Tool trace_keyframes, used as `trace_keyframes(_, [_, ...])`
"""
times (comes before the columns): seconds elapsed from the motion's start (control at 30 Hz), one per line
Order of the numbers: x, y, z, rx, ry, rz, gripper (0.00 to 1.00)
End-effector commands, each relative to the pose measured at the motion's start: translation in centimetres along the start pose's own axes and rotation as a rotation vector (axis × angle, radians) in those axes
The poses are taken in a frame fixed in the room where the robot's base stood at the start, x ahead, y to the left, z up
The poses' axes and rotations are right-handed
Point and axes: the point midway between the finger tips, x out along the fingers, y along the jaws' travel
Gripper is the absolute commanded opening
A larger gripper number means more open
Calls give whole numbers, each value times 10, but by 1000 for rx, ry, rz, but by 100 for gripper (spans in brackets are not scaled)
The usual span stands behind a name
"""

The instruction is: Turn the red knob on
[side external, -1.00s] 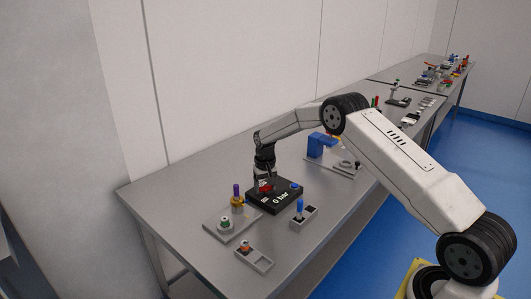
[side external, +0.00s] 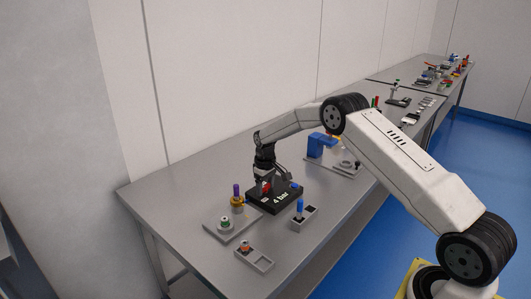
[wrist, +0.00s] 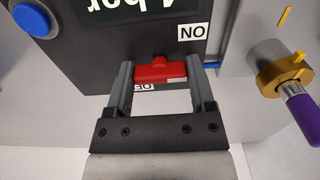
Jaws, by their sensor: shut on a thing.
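The red knob (wrist: 160,70) sits on the black box (wrist: 95,55) in the wrist view, between the two fingers of my gripper (wrist: 162,78). My gripper is shut on it. In the side external view my gripper (side external: 266,180) points down over the black box (side external: 262,203), with the red knob (side external: 266,187) showing at its fingers. The box's display (side external: 281,197) reads "4 bar". An upside-down ON label (wrist: 193,32) is beyond the right finger, and an OFF label (wrist: 143,87), partly hidden, is just below the knob.
A blue button (wrist: 32,17) is on the box. A brass fitting with a purple handle (wrist: 303,108) stands close to the right in the wrist view. In the side external view a holder with a blue peg (side external: 300,208) and a blue fixture (side external: 320,146) stand nearby.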

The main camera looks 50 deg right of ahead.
Motion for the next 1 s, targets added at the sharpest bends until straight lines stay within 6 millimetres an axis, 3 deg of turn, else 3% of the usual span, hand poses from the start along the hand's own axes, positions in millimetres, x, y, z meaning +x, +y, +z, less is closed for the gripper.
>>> trace_keyframes(0.2, [-1,0,-2,-3,6,3,11])
trace_keyframes(0.23, [-1,0,-2,-3,6,3,76])
trace_keyframes(0.3, [-1,0,-1,-2,6,3,98])
trace_keyframes(0.67, [-3,0,-1,-1,2,1,100])
trace_keyframes(1.0, [-34,0,-1,-1,4,2,100])
